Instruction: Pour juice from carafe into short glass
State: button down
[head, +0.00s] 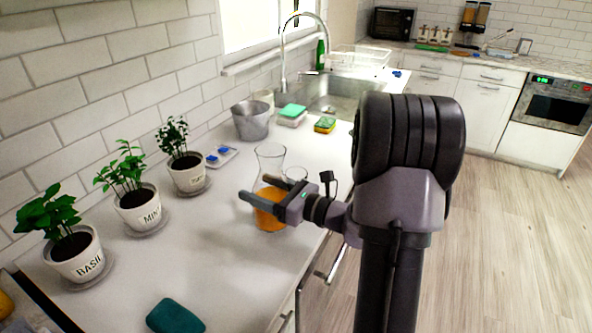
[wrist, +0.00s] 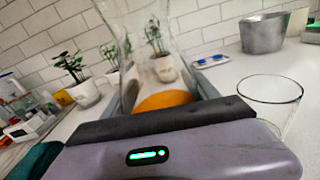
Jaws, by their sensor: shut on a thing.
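The glass carafe (head: 270,158) with orange juice (head: 268,216) in its lower part is between the fingers of my gripper (head: 257,188). The gripper is shut on it. The carafe looks about upright in the head view; I cannot tell whether its base touches the counter. In the wrist view the carafe (wrist: 145,50) rises above the gripper, with the juice (wrist: 165,100) partly hidden. An empty short glass (wrist: 272,93) stands on the counter to the right of the carafe in the wrist view. In the head view only the glass's upper part (head: 296,174) shows behind my gripper.
Potted herbs (head: 137,207) line the wall on the left. A metal bucket (head: 251,122), sponges (head: 325,125) and a small tray with blue items (head: 221,156) stand farther back. A teal object (head: 174,317) lies at the near edge. The counter (head: 190,262) is clear left of the carafe.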

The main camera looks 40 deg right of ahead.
jog(key=r+m+p, duration=0.1)
jog(key=m+p, duration=0.1)
jog(key=p, duration=0.1)
jog(key=shift+m+p, duration=0.3)
jog(key=shift+m, duration=0.1)
jog(key=m+p, duration=0.1)
jog(key=m, duration=0.1)
jog(key=m+p, duration=0.1)
jog(key=p, duration=0.1)
jog(key=shift+w+d+f+m, duration=0.1)
jog(key=shift+d+f+m, duration=0.05)
jog(key=shift+d+m, duration=0.2)
jog(key=shift+s+a+f+m+p, duration=0.1)
jog(key=shift+a+f+m+p, duration=0.2)
jog(key=shift+m, duration=0.6)
jog(key=shift+s+a+f+m+p, duration=0.1)
jog(key=shift+a+f+m+p, duration=0.2)
jog(key=shift+m, duration=0.55)
jog(key=shift+s+a+f+m+p, duration=0.15)
jog(key=shift+f+m+p, duration=0.2)
jog(key=shift+m, duration=0.55)
jog(key=shift+r+m+p, duration=0.2)
jog(key=shift+m+p, duration=0.15)
jog(key=shift+m, duration=0.05)
jog(key=shift+a+r+m+p, duration=0.1)
jog(key=shift+r+m+p, duration=0.1)
jog(key=shift+m+p, duration=0.2)
